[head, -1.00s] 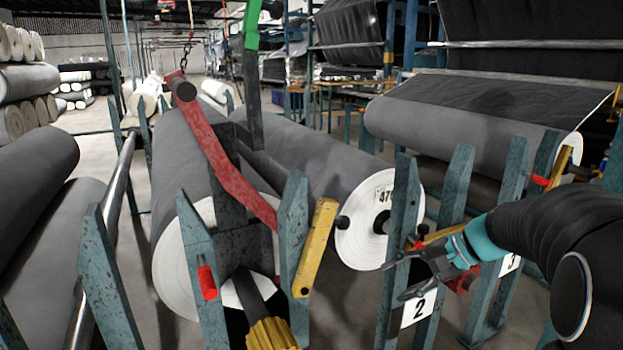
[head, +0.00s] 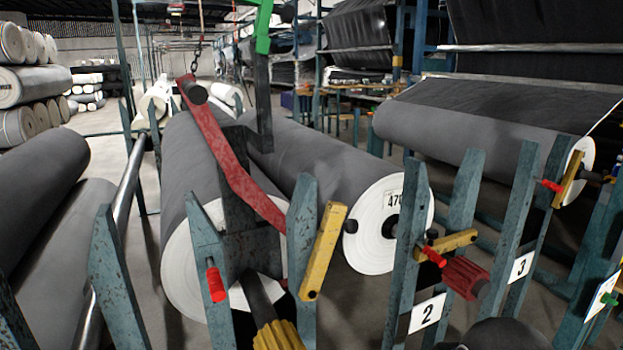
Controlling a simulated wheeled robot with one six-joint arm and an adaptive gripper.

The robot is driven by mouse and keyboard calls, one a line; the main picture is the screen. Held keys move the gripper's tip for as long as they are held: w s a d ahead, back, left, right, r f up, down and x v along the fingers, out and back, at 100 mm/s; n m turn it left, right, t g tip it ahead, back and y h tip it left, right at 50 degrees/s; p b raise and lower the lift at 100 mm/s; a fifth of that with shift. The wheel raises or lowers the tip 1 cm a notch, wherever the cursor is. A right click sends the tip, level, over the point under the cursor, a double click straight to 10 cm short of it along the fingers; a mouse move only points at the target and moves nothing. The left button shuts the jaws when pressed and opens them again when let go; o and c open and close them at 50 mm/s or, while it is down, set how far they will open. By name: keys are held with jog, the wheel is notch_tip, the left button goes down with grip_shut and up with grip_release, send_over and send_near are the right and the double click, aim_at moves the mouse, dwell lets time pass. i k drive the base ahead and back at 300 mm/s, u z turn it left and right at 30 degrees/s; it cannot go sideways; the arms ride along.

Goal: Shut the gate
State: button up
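Three yellow gate bars show at the blue-green post pairs. The left bar (head: 323,251) stands steeply tilted on its post, beside the gap between the left posts. The bar by sign 2 (head: 447,244) lies nearly level, across the gap between its two posts, close to a red peg (head: 433,256). The bar by sign 3 (head: 568,180) is steeply tilted against its post. Which one the task means cannot be told. My gripper is not in view; a dark rounded part of my arm shows at the bottom edge, below the red ribbed knob.
Grey rolls with white ends (head: 391,225) lie behind the posts. A red lever (head: 228,160) slants over the left roll. A red ribbed knob (head: 466,277) and a yellow ribbed knob (head: 278,335) stick out toward me. A steel bar (head: 128,205) runs along the left.

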aim_at(332, 224)
jog(key=k, duration=0.5)
jog(key=z, duration=0.75)
jog(key=i, duration=0.15)
jog(key=z, duration=0.05)
